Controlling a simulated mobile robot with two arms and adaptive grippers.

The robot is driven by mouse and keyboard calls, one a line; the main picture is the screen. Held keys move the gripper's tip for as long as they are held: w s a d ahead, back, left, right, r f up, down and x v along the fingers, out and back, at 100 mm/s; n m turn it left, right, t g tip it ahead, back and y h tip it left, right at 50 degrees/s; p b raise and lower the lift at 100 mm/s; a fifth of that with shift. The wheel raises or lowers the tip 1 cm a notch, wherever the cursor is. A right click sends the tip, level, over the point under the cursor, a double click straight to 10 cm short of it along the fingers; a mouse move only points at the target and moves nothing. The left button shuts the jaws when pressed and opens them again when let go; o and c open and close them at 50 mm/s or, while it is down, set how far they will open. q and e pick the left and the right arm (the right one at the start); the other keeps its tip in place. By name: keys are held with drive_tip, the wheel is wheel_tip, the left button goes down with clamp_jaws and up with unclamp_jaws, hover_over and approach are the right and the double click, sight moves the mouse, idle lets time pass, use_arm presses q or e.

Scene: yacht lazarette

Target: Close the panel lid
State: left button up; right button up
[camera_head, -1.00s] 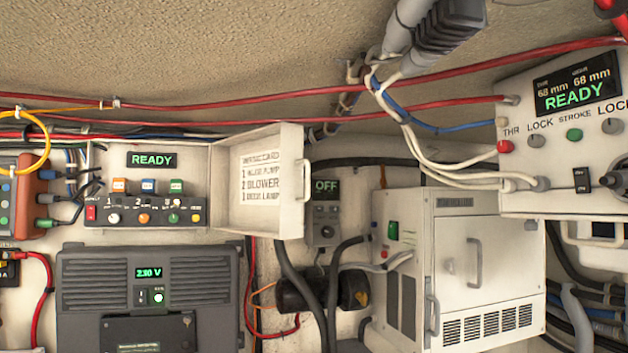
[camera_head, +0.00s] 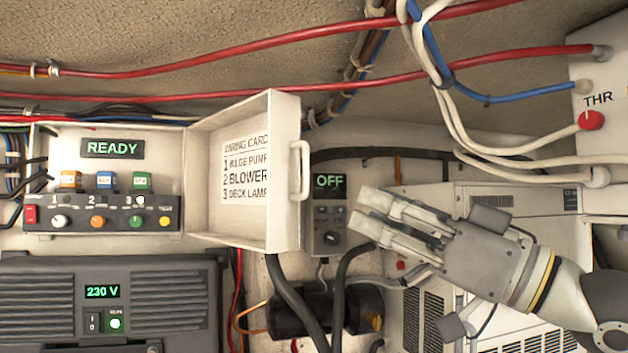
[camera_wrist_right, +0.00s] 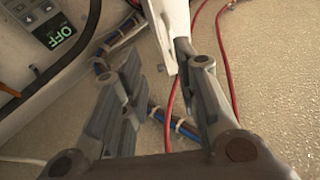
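The white panel lid (camera_head: 272,220) stands swung open to the right of the switch panel (camera_head: 150,150), with a wiring card on its inner face. Its pale handle (camera_head: 301,170) is on the lid's right edge. My right gripper (camera_head: 362,212) is right of the handle and a little lower, apart from it in the head view, fingers pointing left. In the right wrist view the fingers (camera_wrist_right: 165,85) are spread and empty, and a white part (camera_wrist_right: 172,25), seemingly the lid's edge or handle, shows beyond them. My left gripper is not in view.
A small control box reading OFF (camera_head: 328,215) sits between the lid and my right gripper. Black hoses (camera_head: 290,300) run below. A white cabinet (camera_head: 540,205) is behind my right arm. A grey 230 V unit (camera_head: 170,300) is below the panel. Red cables cross above.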

sight(308, 168)
drive_tip(key=w+a+r+p, duration=0.1)
drive_tip(key=a+r, duration=0.1)
drive_tip(key=w+a+r+p, duration=0.1)
drive_tip(key=a+p, duration=0.1)
drive_tip(key=a, duration=0.1)
drive_tip(key=w+a+r+p, duration=0.2)
drive_tip(key=a, duration=0.1)
drive_tip(key=shift+a+r, duration=0.1)
drive_tip(key=shift+r, duration=0.2)
drive_tip(key=shift+c, duration=1.5)
clamp_jaws()
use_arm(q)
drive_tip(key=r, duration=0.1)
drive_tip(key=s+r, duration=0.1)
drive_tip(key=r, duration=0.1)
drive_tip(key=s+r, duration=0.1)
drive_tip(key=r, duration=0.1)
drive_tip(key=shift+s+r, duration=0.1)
